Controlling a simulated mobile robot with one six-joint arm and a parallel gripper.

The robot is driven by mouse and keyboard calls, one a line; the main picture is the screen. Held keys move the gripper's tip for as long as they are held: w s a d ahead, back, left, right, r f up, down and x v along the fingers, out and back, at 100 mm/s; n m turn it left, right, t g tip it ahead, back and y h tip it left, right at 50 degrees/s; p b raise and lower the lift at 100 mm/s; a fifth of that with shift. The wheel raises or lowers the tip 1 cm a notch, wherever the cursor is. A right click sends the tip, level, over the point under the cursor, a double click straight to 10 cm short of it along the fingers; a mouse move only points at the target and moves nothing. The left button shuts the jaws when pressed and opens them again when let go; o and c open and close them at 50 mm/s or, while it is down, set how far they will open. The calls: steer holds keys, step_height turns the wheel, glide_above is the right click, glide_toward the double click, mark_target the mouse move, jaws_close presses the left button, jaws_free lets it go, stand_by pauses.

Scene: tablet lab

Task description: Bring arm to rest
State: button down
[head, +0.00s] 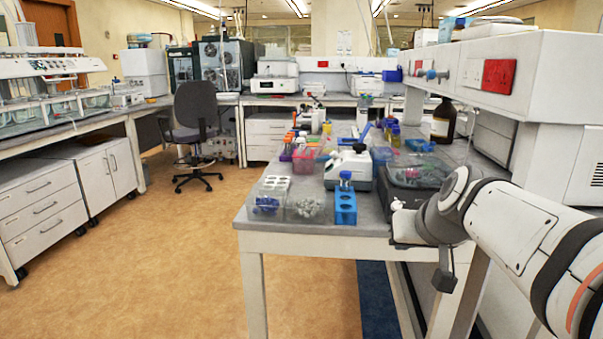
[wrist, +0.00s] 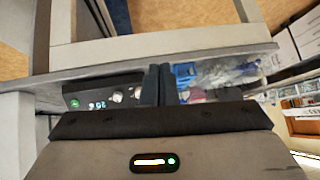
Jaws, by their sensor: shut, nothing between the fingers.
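My gripper shows in the wrist view (wrist: 159,84) with its two dark fingers together and nothing between them. The fingers cannot be made out clearly there. In the wrist view the fingertips lie between a dark device with a small lit display (wrist: 100,92) and a blue tube rack (wrist: 185,70). I cannot tell how far they are above the bench.
The blue rack (head: 345,207), a clear box (head: 305,208), a white device (head: 348,172) and a dark device with a clear lid (head: 418,172) crowd the near bench. A brown bottle (head: 442,121) stands behind. A chair (head: 195,115) is on the open floor at left.

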steer(key=s+a+r+g+p, duration=0.1)
steer(key=s+a+g+p, duration=0.1)
steer(key=s+p, duration=0.5)
steer(key=s+a+r+g+h+p, duration=0.1)
steer(key=s+a+g+p, duration=0.1)
steer(key=s+p, duration=0.6)
steer(key=shift+s+r+g, duration=0.25)
steer(key=shift+s+g, duration=0.45)
steer(key=shift+g, duration=0.2)
